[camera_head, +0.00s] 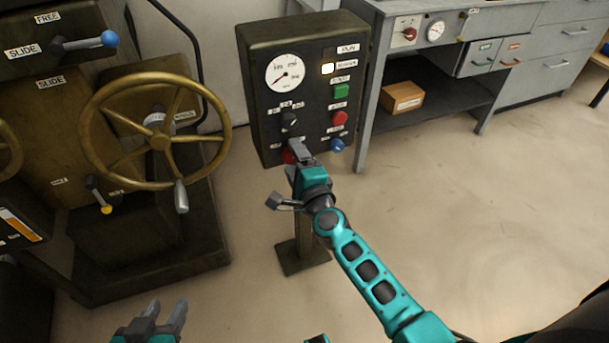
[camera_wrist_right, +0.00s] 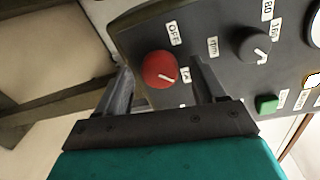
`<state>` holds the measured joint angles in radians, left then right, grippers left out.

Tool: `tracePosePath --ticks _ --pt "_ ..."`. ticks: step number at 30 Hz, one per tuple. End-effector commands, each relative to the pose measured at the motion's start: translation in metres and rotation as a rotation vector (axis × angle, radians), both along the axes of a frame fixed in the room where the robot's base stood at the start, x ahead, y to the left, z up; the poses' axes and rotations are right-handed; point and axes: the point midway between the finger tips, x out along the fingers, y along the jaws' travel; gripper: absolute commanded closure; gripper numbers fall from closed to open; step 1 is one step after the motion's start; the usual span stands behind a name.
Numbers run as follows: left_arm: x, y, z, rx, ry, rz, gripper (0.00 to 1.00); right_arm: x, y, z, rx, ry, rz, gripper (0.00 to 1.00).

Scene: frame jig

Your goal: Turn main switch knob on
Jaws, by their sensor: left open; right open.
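The main switch knob (camera_wrist_right: 158,66) is red and round with a white pointer line, on the lower part of a dark control panel (camera_head: 258,95). In the right wrist view an OFF label (camera_wrist_right: 174,33) sits beside it, and another label near the right finger is partly hidden. The pointer aims toward the right finger side, not at OFF. My right gripper (camera_head: 296,150) is open, its fingers on either side of the knob in the wrist view; contact cannot be told. In the head view the gripper partly hides the knob (camera_head: 287,156). My left gripper (camera_head: 165,314) is open and empty at the bottom left.
A machine with a brass handwheel (camera_head: 103,171) stands left. A grey workbench (camera_head: 480,30) stands behind; floor at right is clear.

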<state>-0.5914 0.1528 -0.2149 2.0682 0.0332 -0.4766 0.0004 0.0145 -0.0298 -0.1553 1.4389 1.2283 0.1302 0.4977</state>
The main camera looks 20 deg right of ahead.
Motion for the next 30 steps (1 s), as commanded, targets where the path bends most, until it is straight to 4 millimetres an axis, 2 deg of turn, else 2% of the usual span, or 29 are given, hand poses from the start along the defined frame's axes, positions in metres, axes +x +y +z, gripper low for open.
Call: tracePosePath --ticks 12,18,24,30 --pt "-0.001 -0.002 0.012 -0.007 0.003 0.005 0.57 -0.08 -0.003 0.006 -0.001 0.004 0.002 0.31" --pt "-0.001 -0.002 0.013 -0.007 0.003 0.005 0.57 -0.11 -0.004 0.007 0.0 0.003 0.001 0.31" --pt "-0.001 -0.001 0.013 -0.003 0.003 0.003 0.57 -0.122 -0.004 0.008 0.0 0.002 0.001 0.31" --pt "-0.001 0.0 0.013 0.002 0.004 -0.001 0.57 -0.123 -0.004 0.009 0.001 0.001 0.001 0.31"
